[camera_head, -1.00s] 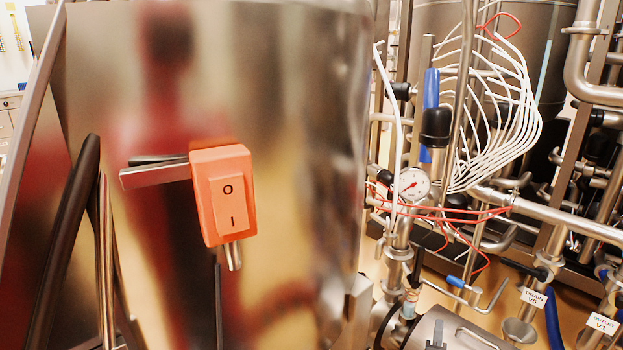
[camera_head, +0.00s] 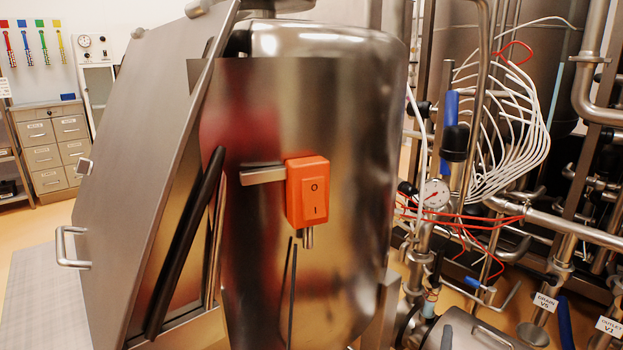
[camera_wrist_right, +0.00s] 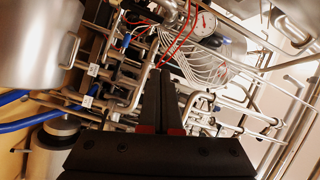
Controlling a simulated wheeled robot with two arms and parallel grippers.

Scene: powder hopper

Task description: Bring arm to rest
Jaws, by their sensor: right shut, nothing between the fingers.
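My right gripper shows in the right wrist view (camera_wrist_right: 167,76), its two black fingers together with nothing between them. It points toward pipes, white hoses and red wires, and I cannot tell how far off they are. I cannot make out either gripper clearly in the head view. My left gripper is not in view.
A shiny steel hopper (camera_head: 345,95) fills the middle, with an orange O/I switch box (camera_head: 308,190) on its front. A large grey panel with a handle (camera_head: 140,150) slants at left. Pipes, a gauge (camera_head: 435,194) and white hoses (camera_head: 525,120) crowd the right. Drawers (camera_head: 55,145) stand far left.

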